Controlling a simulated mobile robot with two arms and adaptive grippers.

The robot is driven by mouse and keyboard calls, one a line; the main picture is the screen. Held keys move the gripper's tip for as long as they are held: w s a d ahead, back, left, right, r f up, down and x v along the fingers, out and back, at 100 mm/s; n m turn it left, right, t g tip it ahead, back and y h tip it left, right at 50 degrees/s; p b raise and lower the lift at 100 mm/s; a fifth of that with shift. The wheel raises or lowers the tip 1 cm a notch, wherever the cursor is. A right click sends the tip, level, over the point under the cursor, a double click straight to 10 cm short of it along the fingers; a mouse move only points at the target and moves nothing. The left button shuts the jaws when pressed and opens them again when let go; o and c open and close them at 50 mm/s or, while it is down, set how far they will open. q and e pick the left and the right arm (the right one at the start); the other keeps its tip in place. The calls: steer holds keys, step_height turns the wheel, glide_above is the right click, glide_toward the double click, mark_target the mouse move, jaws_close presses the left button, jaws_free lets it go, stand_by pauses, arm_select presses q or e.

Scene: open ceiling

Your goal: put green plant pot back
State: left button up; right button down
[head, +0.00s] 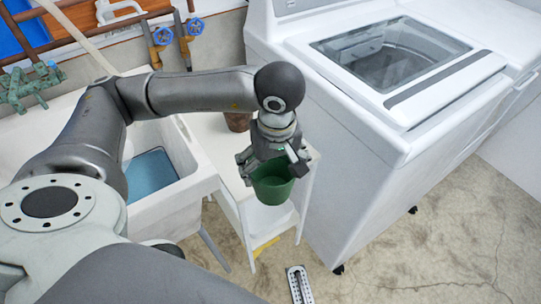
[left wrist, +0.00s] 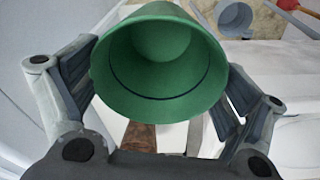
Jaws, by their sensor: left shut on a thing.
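The green plant pot (head: 273,188) is held by my left gripper (head: 270,160), whose fingers are shut on it from both sides. In the head view the pot hangs below the wrist, in front of the white stand's edge. In the left wrist view the pot (left wrist: 160,62) fills the space between the two fingers (left wrist: 150,95), its open mouth facing the camera, and it looks empty. The white stand (head: 210,140) is below and behind the pot, partly hidden by my arm. My right gripper is not in view.
A brown pot (head: 238,121) stands on the stand behind my wrist. A white washing machine (head: 330,130) is close on the right. A white sink (head: 180,205) with blue water is on the left. Pipes with blue valves (head: 163,36) run along the wall. The floor (head: 420,240) is open at the front right.

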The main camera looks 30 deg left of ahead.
arm_select(q)
steer(key=a+r+n, duration=0.1)
steer(key=n, duration=0.2)
steer(key=a+r+n+p, duration=0.1)
steer(key=n, duration=0.3)
steer(key=a+r+n+g+p, duration=0.1)
steer(key=a+n, duration=0.1)
steer(key=n, duration=0.2)
steer(key=shift+w+a+r, duration=0.1)
steer(key=shift+w+r, duration=0.05)
steer(key=shift+r, duration=0.25)
steer(key=n, duration=0.1)
steer(key=a+n+p, duration=0.1)
steer(key=n, duration=0.1)
steer(key=shift+r+g, duration=0.3)
steer(key=shift+r, duration=0.1)
steer(key=w+a+f+p, duration=0.1)
steer(key=w+f, duration=0.3)
steer(key=w+a+f+p, duration=0.1)
steer(key=w+a+f, duration=0.1)
steer(key=w+f, duration=0.2)
steer(key=w+a+f+p, duration=0.1)
steer(key=w+f, duration=0.4)
steer(key=shift+w+a+p, duration=0.15)
steer(key=shift+a+p, duration=0.1)
steer(key=shift+p, duration=0.15)
steer(key=shift+f, duration=0.1)
